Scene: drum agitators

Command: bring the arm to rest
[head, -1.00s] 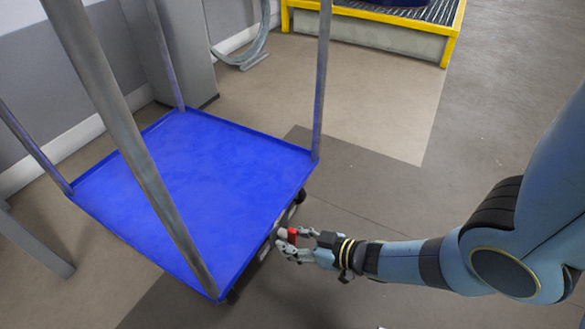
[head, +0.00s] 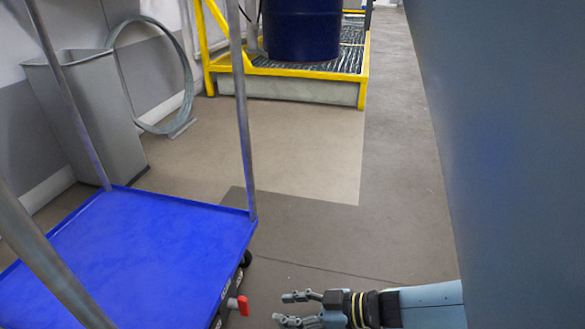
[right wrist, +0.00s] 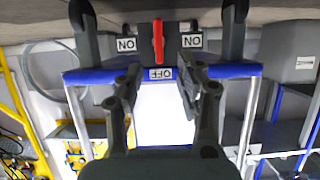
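My right gripper (head: 283,308) is in the lower middle of the head view, its fingers pointing left. It is open and empty. A red lever (head: 240,305) on the cart's side stands just left of the fingertips, with a gap between them. In the right wrist view the red lever (right wrist: 158,42) appears above the spread fingers of the gripper (right wrist: 158,84). It lines up with the inverted "OFF" label (right wrist: 160,74), between two "ON" labels. My left gripper is not in view.
The lever belongs to a cart with a blue deck (head: 130,260) and upright metal posts. Behind are a grey bin (head: 100,110), a hoop-like stand (head: 185,90) and a yellow-framed pallet (head: 290,85) bearing a dark blue drum (head: 301,30). The floor (head: 300,155) between is clear.

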